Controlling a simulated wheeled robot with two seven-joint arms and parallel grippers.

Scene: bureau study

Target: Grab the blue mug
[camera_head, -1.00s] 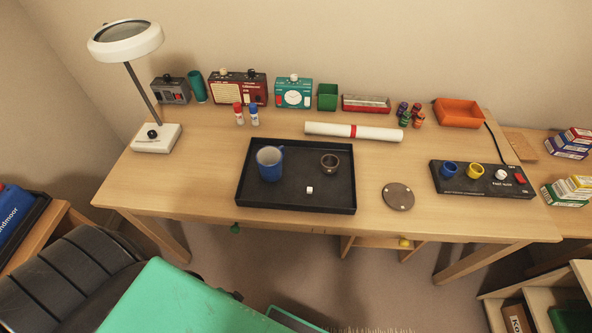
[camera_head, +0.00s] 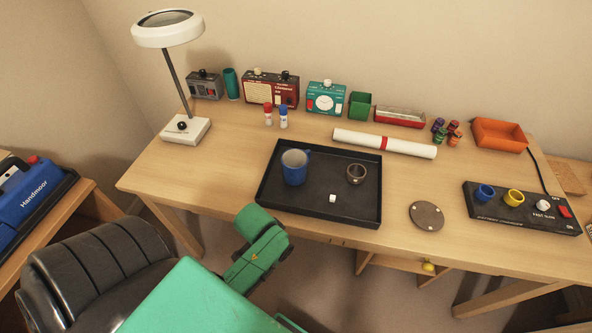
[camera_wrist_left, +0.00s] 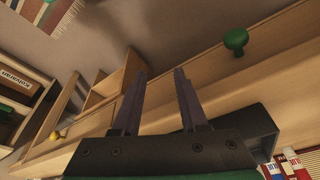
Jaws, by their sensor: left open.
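The blue mug (camera_head: 294,169) stands upright in the left part of a black tray (camera_head: 345,217) on the desk. Its handle points to the back right and its pale inside shows. My left gripper (camera_wrist_left: 158,82) is open and empty in the left wrist view, its two dark fingers apart near the front of the desk. In the head view my green left arm is in front of the desk's near edge, short of the tray, and its fingers cannot be made out. The mug does not show in the wrist view. My right gripper is in neither view.
A small dark bowl (camera_head: 356,174) and a white cube (camera_head: 332,198) share the tray. A lamp (camera_head: 185,128) stands at left, a rolled paper (camera_head: 384,143) lies behind the tray. A black chair (camera_head: 95,262) stands front left. A green knob (camera_wrist_left: 236,40) is on the desk front.

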